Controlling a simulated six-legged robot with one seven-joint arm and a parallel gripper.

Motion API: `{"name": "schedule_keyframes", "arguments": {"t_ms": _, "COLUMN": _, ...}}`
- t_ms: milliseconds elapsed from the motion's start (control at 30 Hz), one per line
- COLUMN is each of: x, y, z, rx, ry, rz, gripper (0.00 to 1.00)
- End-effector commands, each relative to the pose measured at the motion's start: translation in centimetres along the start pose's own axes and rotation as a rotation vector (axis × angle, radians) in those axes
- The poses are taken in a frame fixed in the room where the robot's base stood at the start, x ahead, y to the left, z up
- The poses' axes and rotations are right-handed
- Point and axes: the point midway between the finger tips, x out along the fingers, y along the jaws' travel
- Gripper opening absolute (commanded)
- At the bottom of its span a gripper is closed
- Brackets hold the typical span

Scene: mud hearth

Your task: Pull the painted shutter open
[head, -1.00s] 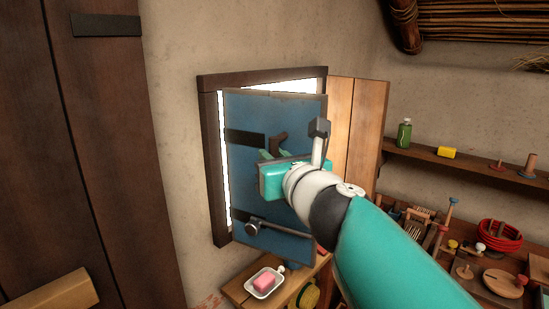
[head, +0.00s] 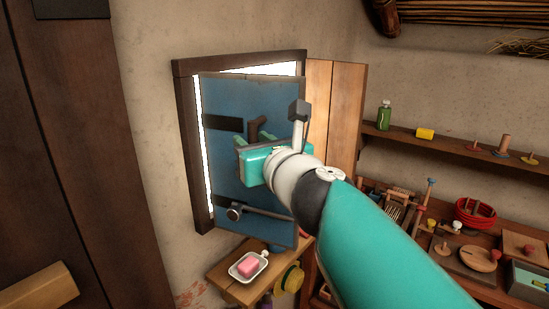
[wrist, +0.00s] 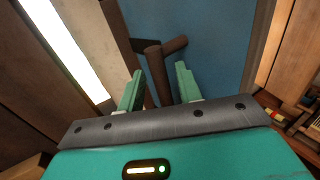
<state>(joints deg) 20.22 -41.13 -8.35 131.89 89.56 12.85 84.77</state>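The painted shutter (head: 222,160) is a blue panel in a dark wooden window frame (head: 184,130). It stands ajar, with bright light along its left and top edges. It also fills the upper middle of the wrist view (wrist: 215,40). A brown handle (head: 257,128) with a crosspiece sticks out from the shutter. My gripper (wrist: 158,88) is at the handle, with its green fingers apart on either side of the handle's post (wrist: 156,72). I cannot tell whether either finger touches it. In the head view, my wrist hides part of the shutter's right side.
A plain wooden panel (head: 336,110) stands right of the window. Below are a small table (head: 222,275) and a soap dish (head: 262,272) with pink soap (head: 248,266). A wall shelf (head: 440,153) and a cluttered bench are at right. A dark door (head: 80,120) is at left.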

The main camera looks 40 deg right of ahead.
Motion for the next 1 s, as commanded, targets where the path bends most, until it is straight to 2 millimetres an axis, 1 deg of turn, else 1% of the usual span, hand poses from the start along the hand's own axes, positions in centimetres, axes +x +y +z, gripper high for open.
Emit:
{"name": "schedule_keyframes", "arguments": {"t_ms": 167, "x": -2.0, "y": 0.0, "z": 0.0, "rx": 0.000, "ry": -0.003, "rz": -0.001, "gripper": 0.35}}
{"name": "schedule_keyframes", "arguments": {"t_ms": 600, "x": -10.2, "y": -0.1, "z": 0.1, "rx": -0.001, "ry": -0.005, "rz": -0.005, "gripper": 0.35}}
{"name": "schedule_keyframes", "arguments": {"t_ms": 700, "x": -11.7, "y": -0.1, "z": 0.1, "rx": 0.001, "ry": -0.004, "rz": -0.003, "gripper": 0.35}}
{"name": "schedule_keyframes", "arguments": {"t_ms": 833, "x": -12.8, "y": -0.1, "z": 0.0, "rx": 0.002, "ry": -0.002, "rz": -0.001, "gripper": 0.35}}
{"name": "schedule_keyframes", "arguments": {"t_ms": 1000, "x": -13.2, "y": -0.1, "z": 0.0, "rx": 0.002, "ry": 0.000, "rz": -0.001, "gripper": 0.35}}
